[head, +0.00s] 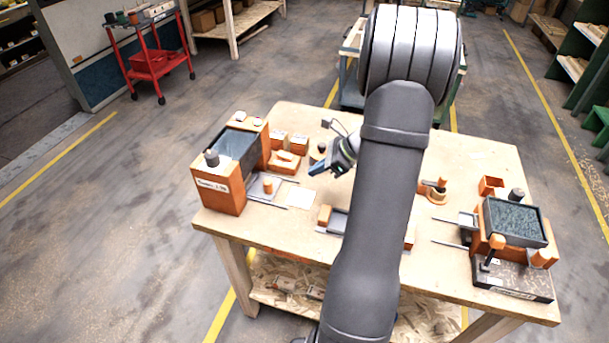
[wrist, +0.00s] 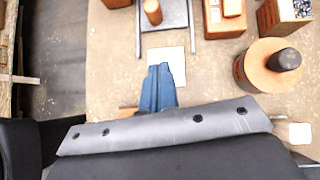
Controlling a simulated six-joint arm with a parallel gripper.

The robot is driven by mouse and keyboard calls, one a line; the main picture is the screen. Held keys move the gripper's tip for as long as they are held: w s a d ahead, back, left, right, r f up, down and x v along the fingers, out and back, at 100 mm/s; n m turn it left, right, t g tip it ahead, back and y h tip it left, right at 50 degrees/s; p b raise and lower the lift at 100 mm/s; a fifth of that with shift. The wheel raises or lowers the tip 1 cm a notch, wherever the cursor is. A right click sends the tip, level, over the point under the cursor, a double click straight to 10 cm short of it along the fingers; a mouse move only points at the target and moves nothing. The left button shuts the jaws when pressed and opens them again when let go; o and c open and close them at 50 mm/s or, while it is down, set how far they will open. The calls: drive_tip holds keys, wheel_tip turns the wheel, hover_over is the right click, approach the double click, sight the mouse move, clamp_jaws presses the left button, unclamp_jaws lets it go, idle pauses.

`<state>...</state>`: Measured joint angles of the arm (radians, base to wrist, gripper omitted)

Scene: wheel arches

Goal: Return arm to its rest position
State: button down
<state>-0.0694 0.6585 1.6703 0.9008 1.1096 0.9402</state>
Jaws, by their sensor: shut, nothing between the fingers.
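My gripper (head: 318,169) is above the left-middle part of the wooden workbench (head: 290,232). In the wrist view its blue fingers (wrist: 158,88) are together, with nothing between them. Below the fingertips lies a white sheet (wrist: 167,62) on the bench top; the sheet also shows in the head view (head: 300,195). The fingers touch nothing that I can see. My dark arm crosses the middle of the bench in the head view and hides part of it.
An orange box with a dark panel (head: 218,190) stands at the bench's left, an orange fixture with a dark tray (head: 515,222) at its right. Small orange blocks (head: 285,162) lie near the gripper. A round orange piece with a dark knob (wrist: 268,65) is close at right. A red cart (head: 150,62) stands behind.

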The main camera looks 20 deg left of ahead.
drive_tip(key=shift+d+r, duration=0.3)
drive_tip(key=shift+d, duration=0.05)
drive_tip(key=shift+a, duration=0.1)
drive_tip(key=x, duration=0.8)
drive_tip(key=shift+f, duration=0.1)
drive_tip(key=a, duration=0.1)
drive_tip(key=a+f, duration=0.1)
drive_tip(key=a, duration=0.1)
drive_tip(key=shift+s+a+f, duration=0.15)
drive_tip(key=shift+s+a, duration=0.1)
drive_tip(key=shift+a, duration=0.05)
drive_tip(key=shift+s+a, duration=0.1)
drive_tip(key=shift+a, duration=0.7)
